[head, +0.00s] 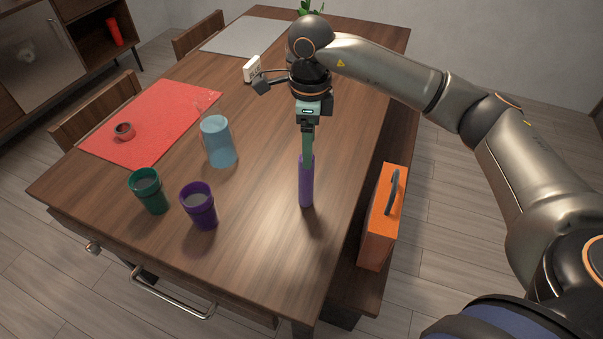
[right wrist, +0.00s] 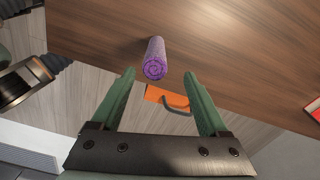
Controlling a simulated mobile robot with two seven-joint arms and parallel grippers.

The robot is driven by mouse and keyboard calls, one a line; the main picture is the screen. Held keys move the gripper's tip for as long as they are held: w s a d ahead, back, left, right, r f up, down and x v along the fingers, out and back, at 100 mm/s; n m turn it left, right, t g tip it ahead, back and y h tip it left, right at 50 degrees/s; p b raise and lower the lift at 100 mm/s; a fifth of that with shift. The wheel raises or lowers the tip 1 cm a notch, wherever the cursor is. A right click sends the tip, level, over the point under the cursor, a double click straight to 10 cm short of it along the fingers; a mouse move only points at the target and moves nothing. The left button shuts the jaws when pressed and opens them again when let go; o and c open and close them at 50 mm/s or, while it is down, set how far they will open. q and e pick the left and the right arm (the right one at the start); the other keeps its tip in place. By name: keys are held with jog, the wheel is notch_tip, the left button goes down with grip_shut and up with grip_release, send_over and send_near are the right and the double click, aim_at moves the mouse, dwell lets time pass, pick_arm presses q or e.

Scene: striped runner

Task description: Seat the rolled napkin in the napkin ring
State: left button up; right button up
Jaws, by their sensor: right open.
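The rolled napkin (head: 306,188) is a purple roll that appears to stand on end near the table's right side. In the right wrist view its spiral end faces the camera (right wrist: 155,68). My right gripper (head: 307,160) points down over the roll's upper part. Its green fingers are open, and in the right wrist view (right wrist: 160,75) the roll shows between and beyond the tips. I cannot tell whether they touch it. A small reddish ring, seemingly the napkin ring (head: 124,131), sits on the red mat (head: 150,145) at the left. My left gripper is not in view.
A white object (head: 252,68) and a grey mat (head: 245,35) lie farther back. An orange case (head: 378,225) stands on the bench right of the table.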

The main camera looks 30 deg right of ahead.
aim_at(307, 179)
jog(key=f, duration=1)
jog(key=shift+s+a+f, duration=0.1)
jog(key=shift+s+a, duration=0.15)
jog(key=shift+s, duration=0.05)
grip_shut()
